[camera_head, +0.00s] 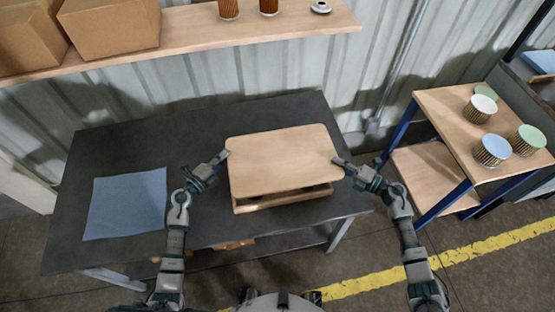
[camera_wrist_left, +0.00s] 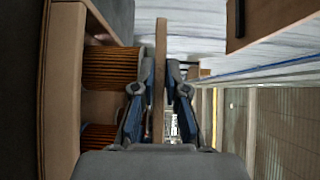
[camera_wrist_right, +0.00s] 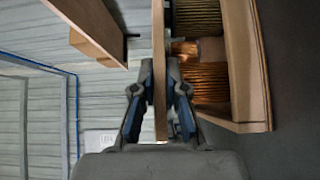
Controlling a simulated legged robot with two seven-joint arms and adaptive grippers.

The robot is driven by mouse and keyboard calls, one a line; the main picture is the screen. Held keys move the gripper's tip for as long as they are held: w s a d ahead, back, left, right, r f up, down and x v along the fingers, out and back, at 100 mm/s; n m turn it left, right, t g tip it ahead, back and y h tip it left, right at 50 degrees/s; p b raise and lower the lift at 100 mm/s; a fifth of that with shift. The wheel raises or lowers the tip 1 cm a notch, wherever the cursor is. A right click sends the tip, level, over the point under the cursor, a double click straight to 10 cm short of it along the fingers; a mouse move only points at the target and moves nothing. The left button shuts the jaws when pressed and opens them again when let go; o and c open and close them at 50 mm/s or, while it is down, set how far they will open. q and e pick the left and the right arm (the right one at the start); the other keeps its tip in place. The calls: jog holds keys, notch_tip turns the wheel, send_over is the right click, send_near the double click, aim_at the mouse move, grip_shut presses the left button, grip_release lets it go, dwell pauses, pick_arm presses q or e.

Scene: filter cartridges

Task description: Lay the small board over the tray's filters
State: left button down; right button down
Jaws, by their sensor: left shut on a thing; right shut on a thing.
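The small board (camera_head: 282,160) is a light wooden panel with rounded corners, held over the tray (camera_head: 285,202) on the dark table. My left gripper (camera_head: 223,157) is shut on the board's left edge, and my right gripper (camera_head: 341,163) is shut on its right edge. In the left wrist view the board shows edge-on (camera_wrist_left: 160,70) between the fingers, apart from the tray's orange-brown pleated filters (camera_wrist_left: 110,68). The right wrist view also shows the board edge-on (camera_wrist_right: 160,75) and filters (camera_wrist_right: 205,82) inside the tray wall (camera_wrist_right: 245,65). In the head view the board hides the filters.
A blue cloth (camera_head: 125,204) lies flat on the left of the dark table (camera_head: 145,145). A wooden shelf (camera_head: 195,32) behind holds cardboard boxes (camera_head: 110,25) and filters. A cart (camera_head: 440,110) on the right carries several capped filters. The table behind the tray is clear.

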pick_arm(q)
jog(key=c, duration=1.3)
grip_release()
jog(key=shift+d+f, duration=0.1)
jog(key=shift+d, duration=0.1)
jog(key=shift+c, duration=0.2)
pick_arm(e)
jog(key=c, duration=1.4)
grip_release()
jog(key=shift+s+a, duration=0.1)
jog(key=shift+a, duration=0.15)
pick_arm(q)
jog(key=shift+o, duration=0.7)
jog(key=shift+a, duration=0.2)
pick_arm(e)
jog(key=shift+o, duration=1)
jog(key=shift+r, duration=0.1)
jog(key=shift+d, duration=0.1)
jog(key=shift+s+d, duration=0.15)
jog(key=shift+d, duration=0.2)
pick_arm(q)
jog(key=v, duration=1.2)
pick_arm(e)
jog(key=v, duration=1.1)
